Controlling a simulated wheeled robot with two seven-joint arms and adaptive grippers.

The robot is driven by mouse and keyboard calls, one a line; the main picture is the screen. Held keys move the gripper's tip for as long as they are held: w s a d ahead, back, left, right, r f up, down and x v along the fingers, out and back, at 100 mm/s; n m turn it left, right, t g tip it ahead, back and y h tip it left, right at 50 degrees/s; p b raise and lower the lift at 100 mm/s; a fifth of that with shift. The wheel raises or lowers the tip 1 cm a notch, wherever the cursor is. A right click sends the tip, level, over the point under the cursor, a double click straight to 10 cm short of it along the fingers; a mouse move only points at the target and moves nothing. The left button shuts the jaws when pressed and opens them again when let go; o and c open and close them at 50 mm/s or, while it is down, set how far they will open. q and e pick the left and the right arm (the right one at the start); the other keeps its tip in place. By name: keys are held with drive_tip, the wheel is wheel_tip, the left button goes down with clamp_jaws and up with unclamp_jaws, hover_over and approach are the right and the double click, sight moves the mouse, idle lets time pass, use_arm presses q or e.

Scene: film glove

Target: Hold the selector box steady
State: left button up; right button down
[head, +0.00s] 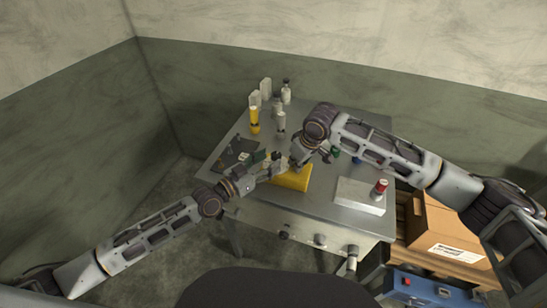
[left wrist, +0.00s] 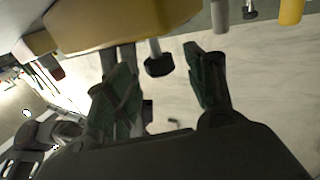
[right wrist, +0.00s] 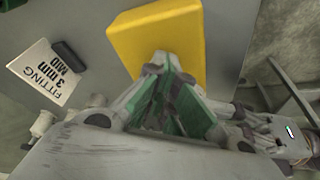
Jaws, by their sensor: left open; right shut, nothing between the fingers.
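The yellow box, which I take for the selector box (head: 292,179), sits on the metal table near its front middle. Its yellow body also shows at the top of the left wrist view (left wrist: 125,25) and below my right gripper in the right wrist view (right wrist: 165,40). My left gripper (head: 279,167) is at the box's left end; its green-padded fingers (left wrist: 162,78) are open. A dark knob on a grey stem (left wrist: 158,65) shows between them, not gripped. My right gripper (right wrist: 163,62) is shut and empty, its tips over the box; whether they touch it, I cannot tell.
A card reading "FITTING 3 mm MID" (right wrist: 45,73) lies beside the box. A pale block (head: 357,196) and a red-topped can (head: 381,187) are at the right. Bottles (head: 286,93) stand at the back left. A cardboard box (head: 450,225) is right of the table.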

sight(272, 159)
use_arm(q)
drive_tip(key=shift+x, duration=1.5)
drive_tip(key=shift+c, duration=0.2)
drive_tip(key=shift+d, duration=0.1)
drive_tip(key=c, duration=1)
